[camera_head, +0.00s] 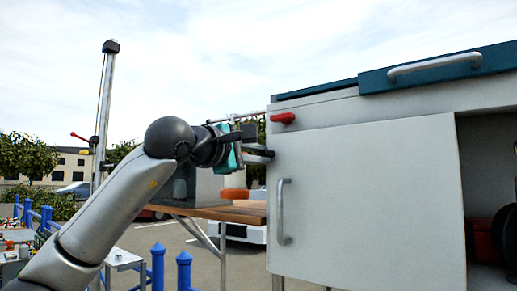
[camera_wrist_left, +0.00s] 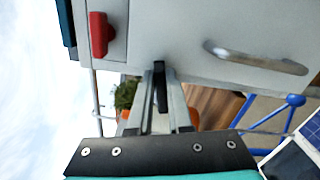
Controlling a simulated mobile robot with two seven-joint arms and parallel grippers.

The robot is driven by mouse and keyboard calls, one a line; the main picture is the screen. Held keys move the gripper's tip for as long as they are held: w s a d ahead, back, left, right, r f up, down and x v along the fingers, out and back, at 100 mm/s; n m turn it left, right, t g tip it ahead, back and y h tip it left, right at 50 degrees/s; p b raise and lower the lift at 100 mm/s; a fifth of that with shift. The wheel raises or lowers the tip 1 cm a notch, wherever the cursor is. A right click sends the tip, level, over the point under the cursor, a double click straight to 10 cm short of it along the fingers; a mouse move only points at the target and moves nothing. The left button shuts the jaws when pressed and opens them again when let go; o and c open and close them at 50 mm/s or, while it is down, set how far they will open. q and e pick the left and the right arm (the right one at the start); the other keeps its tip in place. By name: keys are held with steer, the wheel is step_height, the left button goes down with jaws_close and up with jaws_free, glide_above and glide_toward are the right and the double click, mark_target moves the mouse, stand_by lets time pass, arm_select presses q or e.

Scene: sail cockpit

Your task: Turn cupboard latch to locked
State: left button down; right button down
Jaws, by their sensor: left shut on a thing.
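The cupboard (camera_head: 365,200) has a pale front door with a grey bar handle (camera_head: 284,212); the handle also shows in the wrist view (camera_wrist_left: 255,57). My left gripper (camera_head: 262,153) is at the door's upper left edge, below a red lever-like piece. In the left wrist view its fingers (camera_wrist_left: 166,95) are shut on a narrow black piece (camera_wrist_left: 160,87) at the cupboard front, which looks like the latch. The fingers hide part of it, so its exact turn is hard to tell. My right gripper is out of view.
The red piece (camera_head: 283,118) lies flat on the panel above the door and is untouched. A teal lid (camera_head: 440,67) with a handle tops the cupboard. A wooden surface (camera_head: 232,212) with an orange item stands behind my left forearm. The cupboard is open at the right.

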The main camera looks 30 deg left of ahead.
arm_select(q)
steer(key=shift+f+m, duration=0.2)
steer(key=shift+m, duration=0.45)
steer(key=shift+f+m, duration=0.2)
steer(key=shift+m, duration=0.45)
steer(key=shift+p, duration=0.3)
steer(key=c, duration=0.8)
jaws_free()
steer(key=shift+a, duration=0.15)
steer(key=shift+c, duration=0.2)
steer(key=shift+r, duration=0.1)
steer(key=s+a+b, duration=0.1)
steer(key=s+b, duration=0.3)
steer(key=s, duration=1.1)
